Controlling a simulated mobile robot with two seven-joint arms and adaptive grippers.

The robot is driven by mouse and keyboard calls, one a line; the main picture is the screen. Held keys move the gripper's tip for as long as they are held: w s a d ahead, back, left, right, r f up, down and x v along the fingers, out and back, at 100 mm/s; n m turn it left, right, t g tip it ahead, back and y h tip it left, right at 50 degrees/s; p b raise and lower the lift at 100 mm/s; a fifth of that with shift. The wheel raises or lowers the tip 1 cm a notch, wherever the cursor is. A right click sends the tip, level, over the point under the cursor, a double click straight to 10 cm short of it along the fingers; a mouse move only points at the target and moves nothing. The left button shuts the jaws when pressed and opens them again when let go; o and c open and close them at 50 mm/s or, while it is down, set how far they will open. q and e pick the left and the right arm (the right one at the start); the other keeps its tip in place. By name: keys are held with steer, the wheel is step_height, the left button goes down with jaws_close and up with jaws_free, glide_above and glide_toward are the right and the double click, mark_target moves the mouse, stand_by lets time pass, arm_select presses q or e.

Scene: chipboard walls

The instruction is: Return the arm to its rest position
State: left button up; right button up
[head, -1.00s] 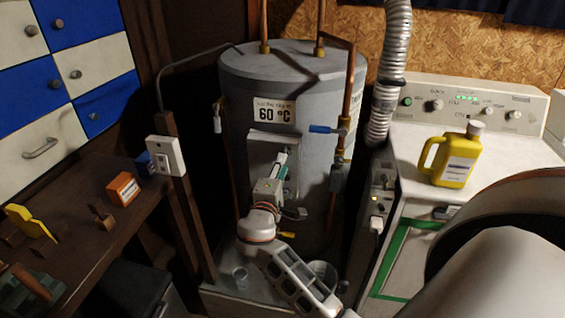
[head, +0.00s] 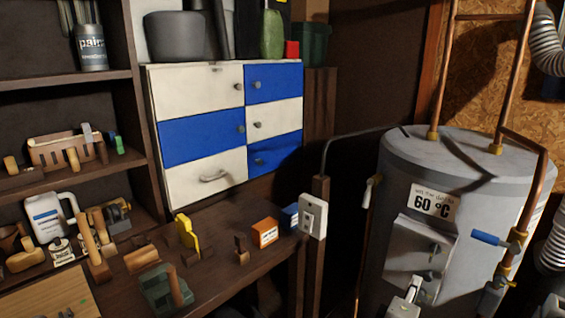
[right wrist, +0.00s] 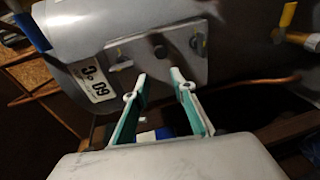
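My right gripper (right wrist: 155,88) shows in the right wrist view with its two green and white fingers apart and nothing between them. In the head view only a small part of it (head: 408,296) shows at the bottom edge, in front of the water heater. The grey water heater (head: 460,180) stands at the right with a "60 °C" label. Its panel (head: 418,258) with small knobs is just behind the gripper; it also shows in the right wrist view (right wrist: 165,52), beyond the fingertips. Most of my right arm is out of the head view. My left gripper is not in view.
Copper pipes (head: 515,75) and a blue-handled valve (head: 490,239) are on the heater's right side. A dark wooden workbench (head: 215,290) with tools and an orange box (head: 265,232) stands left, below a blue and white cabinet (head: 200,140). A white wall switch (head: 313,216) stands between.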

steer(key=s+a+f+m+g+y, duration=0.1)
steer(key=s+a+f+y, duration=0.4)
steer(key=f, duration=0.5)
steer(key=s+a+f+y, duration=0.3)
steer(key=s+a+f, duration=0.1)
steer(key=s+f, duration=0.4)
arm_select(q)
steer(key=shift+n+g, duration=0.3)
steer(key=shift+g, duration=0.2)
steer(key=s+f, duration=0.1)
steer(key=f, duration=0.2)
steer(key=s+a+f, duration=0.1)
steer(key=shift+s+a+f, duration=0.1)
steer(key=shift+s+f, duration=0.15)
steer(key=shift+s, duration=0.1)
arm_select(e)
steer(key=s+a+f+m+y, duration=0.2)
steer(key=s+f, duration=0.1)
steer(key=s, duration=0.3)
steer(key=s+a+f+m+g+y, duration=0.1)
steer(key=s+a+f+m+y, duration=0.1)
steer(key=s, duration=0.3)
steer(key=shift+s+a+f+m+y, duration=0.3)
steer(key=shift+s+a+f+y, duration=0.15)
steer(key=shift+a, duration=0.4)
